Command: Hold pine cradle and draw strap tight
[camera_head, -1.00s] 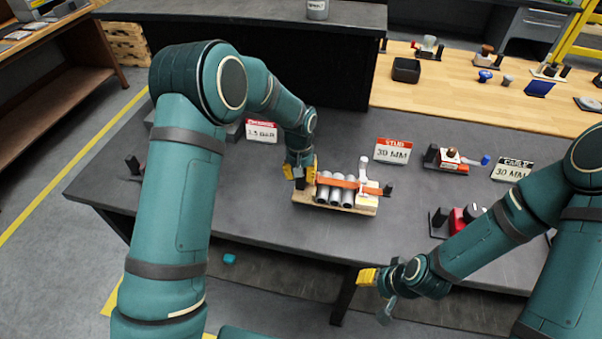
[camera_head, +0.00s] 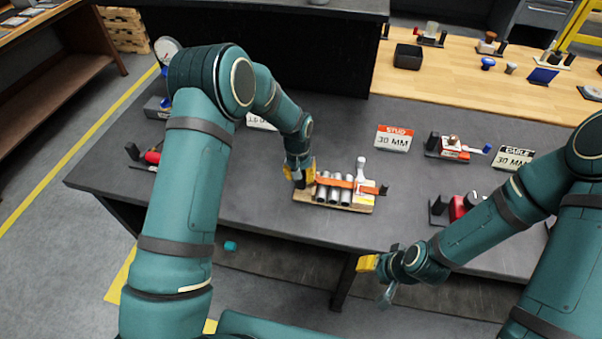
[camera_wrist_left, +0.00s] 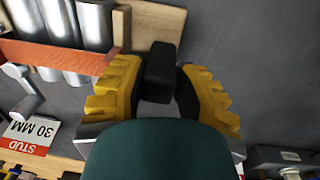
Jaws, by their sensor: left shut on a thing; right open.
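The pine cradle (camera_head: 351,209) stands on the dark table with several grey pipes (camera_head: 334,195) lying side by side in it. My left gripper (camera_head: 299,178) is at the cradle's left end. In the left wrist view its yellow fingers (camera_wrist_left: 160,82) are shut on a black post (camera_wrist_left: 160,62) beside the wood. My right gripper (camera_head: 378,280) is open and empty in front of the table edge.
Signs "STUD 30 MM" (camera_head: 394,138) and "CABLE 30 MM" (camera_head: 514,157) stand behind. A small clamp fixture (camera_head: 453,149) and a red device (camera_head: 458,207) lie to the right.

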